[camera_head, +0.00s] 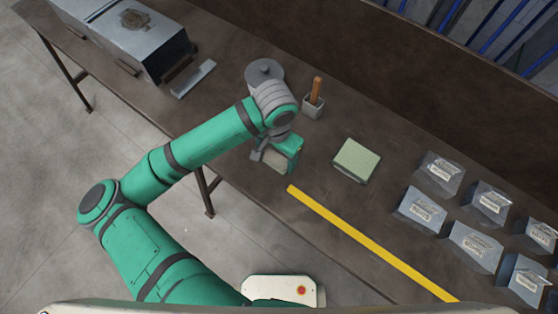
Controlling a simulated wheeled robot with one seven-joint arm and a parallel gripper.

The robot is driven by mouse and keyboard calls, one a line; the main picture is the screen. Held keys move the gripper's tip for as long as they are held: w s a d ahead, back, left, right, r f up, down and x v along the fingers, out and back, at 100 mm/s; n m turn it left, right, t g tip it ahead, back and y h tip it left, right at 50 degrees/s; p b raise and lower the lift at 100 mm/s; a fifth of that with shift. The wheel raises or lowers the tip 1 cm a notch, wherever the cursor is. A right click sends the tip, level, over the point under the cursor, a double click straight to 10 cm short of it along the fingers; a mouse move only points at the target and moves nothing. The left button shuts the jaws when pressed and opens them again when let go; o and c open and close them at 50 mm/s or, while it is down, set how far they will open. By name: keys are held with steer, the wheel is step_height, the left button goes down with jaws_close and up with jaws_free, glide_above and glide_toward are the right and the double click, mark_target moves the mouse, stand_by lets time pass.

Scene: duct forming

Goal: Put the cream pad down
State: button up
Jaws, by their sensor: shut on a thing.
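My gripper (267,155) is above the front part of the brown bench, left of the near end of a yellow strip. It is shut on a small flat beige-grey piece, which I take to be the cream pad (275,163). The wrist and green gripper body partly cover the pad. From this angle I cannot tell how far the pad is above the bench top.
A pale green block (356,160) lies on the bench (330,210) to the right. The yellow strip (370,243) runs along the front. Several grey packets (441,173) stand at right.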

mark_target(279, 163)
steer(key=shift+s+d+f, duration=0.1)
steer(key=shift+d+f, duration=0.15)
steer(key=shift+f, duration=0.05)
steer(key=shift+d+f, duration=0.1)
steer(key=shift+f, duration=1.6)
steer(key=o, duration=1.1)
steer(key=shift+f, duration=0.1)
step_height(279, 163, up, 12)
steer(key=shift+r, duration=0.15)
